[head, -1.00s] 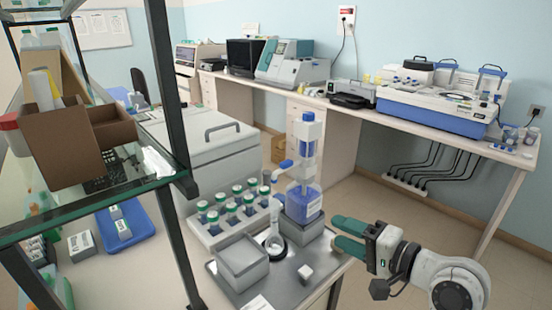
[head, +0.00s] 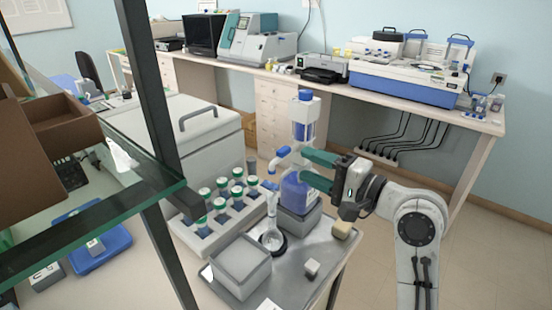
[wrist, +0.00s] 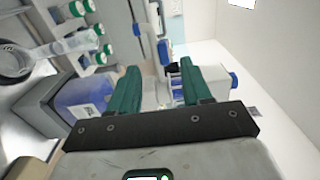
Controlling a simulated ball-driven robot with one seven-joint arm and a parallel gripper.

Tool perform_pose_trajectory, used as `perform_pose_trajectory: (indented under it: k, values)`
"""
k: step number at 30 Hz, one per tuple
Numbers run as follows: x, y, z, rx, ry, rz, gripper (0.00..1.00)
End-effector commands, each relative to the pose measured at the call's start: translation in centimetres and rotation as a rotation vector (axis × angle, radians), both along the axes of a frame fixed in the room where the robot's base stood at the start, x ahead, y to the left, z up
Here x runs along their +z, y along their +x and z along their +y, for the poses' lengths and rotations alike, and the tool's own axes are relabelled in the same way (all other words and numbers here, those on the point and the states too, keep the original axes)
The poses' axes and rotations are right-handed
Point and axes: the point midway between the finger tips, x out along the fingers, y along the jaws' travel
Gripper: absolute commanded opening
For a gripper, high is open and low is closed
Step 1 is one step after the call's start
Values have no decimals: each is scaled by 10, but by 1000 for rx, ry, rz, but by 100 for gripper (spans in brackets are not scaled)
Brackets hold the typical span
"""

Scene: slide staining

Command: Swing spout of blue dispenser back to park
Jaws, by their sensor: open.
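The blue dispenser (head: 297,193) stands upright on a grey block, with a blue-liquid bottle below and a clear barrel with a blue cap above. It also shows sideways in the wrist view (wrist: 85,98). Its blue spout (head: 282,152) points left in the head view, its tip bent down above a clear glass cylinder (head: 272,205). In the wrist view the spout (wrist: 165,50) lies just beyond the fingertips. My gripper (head: 302,166) is open at the dispenser's right side, fingers at neck height. In the wrist view, my gripper (wrist: 158,70) has the dispenser's neck region between or just behind its fingers; contact is unclear.
A rack of green-capped tubes (head: 205,240) is left of the dispenser. A grey open box (head: 240,268) and small blocks sit on the metal tray (head: 300,248). A glass shelf (head: 90,225) with a dark post stands at left. The floor at right is clear.

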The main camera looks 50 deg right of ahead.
Motion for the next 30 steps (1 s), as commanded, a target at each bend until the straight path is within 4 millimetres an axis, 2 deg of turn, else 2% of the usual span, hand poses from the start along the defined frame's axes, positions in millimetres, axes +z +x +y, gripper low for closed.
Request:
perform_pose_trajectory:
  k: [1,4,12,18,30]
  values:
    - [-5,4,0,0,-5,-4,49]
    - [-5,11,1,0,-4,-4,49]
    - [2,60,3,1,1,0,49]
    - [1,84,4,0,1,0,49]
    - [0,92,4,-3,0,0,49]
